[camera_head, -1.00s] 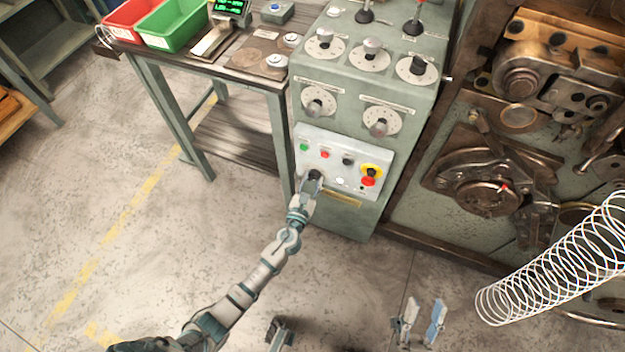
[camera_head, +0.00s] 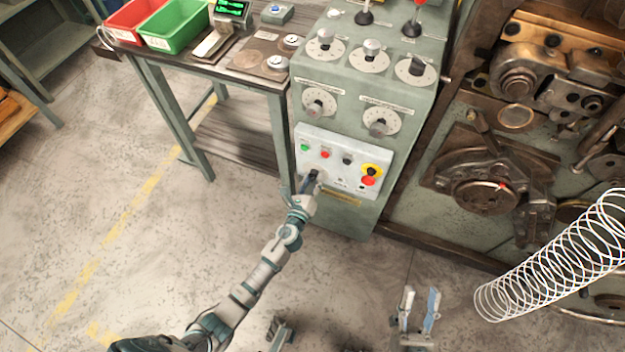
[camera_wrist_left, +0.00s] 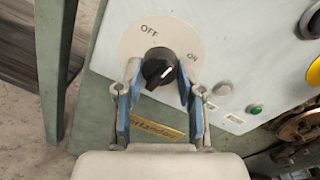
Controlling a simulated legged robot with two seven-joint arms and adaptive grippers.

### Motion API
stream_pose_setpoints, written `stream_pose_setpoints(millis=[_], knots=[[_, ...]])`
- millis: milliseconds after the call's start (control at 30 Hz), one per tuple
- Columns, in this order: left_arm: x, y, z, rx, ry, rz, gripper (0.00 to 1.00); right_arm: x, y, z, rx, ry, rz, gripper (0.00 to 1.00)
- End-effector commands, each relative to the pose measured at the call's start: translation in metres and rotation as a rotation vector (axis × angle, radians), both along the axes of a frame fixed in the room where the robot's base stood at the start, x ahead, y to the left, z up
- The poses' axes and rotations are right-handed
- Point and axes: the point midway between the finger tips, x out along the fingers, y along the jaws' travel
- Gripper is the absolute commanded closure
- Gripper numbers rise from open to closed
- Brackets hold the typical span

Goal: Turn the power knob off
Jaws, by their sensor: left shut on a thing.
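The power knob (camera_wrist_left: 158,68) is black on a round white dial (camera_wrist_left: 143,38) marked OFF at upper left and ON at right. A pale mark on the knob points towards the ON side. My left gripper (camera_wrist_left: 157,84) has its blue-padded fingers on either side of the knob, shut on it. In the head view my left gripper (camera_head: 309,189) is at the lower left of the white control panel (camera_head: 330,180) and hides most of the knob. My right gripper (camera_head: 420,308) is open and empty over the floor at the bottom.
The panel also has green and red buttons and a red emergency stop (camera_head: 368,181) on yellow. Dials and levers stand above it on the green cabinet (camera_head: 345,90). A workbench (camera_head: 250,75) with bins is at left, and a large coiled spring (camera_head: 550,265) at right.

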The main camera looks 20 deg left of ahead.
Motion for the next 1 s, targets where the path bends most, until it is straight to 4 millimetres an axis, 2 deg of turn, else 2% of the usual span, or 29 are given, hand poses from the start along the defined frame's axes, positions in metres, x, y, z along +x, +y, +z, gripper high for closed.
stream_pose_setpoints(millis=[600,1000], knots=[[0.001,0.003,0.004,-0.574,0.017,0.004,0.97,0.014,0.002,-0.007,-0.041,0.100,0.000,0.60],[0.001,0.004,0.004,-0.822,0.026,0.006,0.97,0.020,0.003,-0.017,-0.066,0.179,0.003,0.60]])
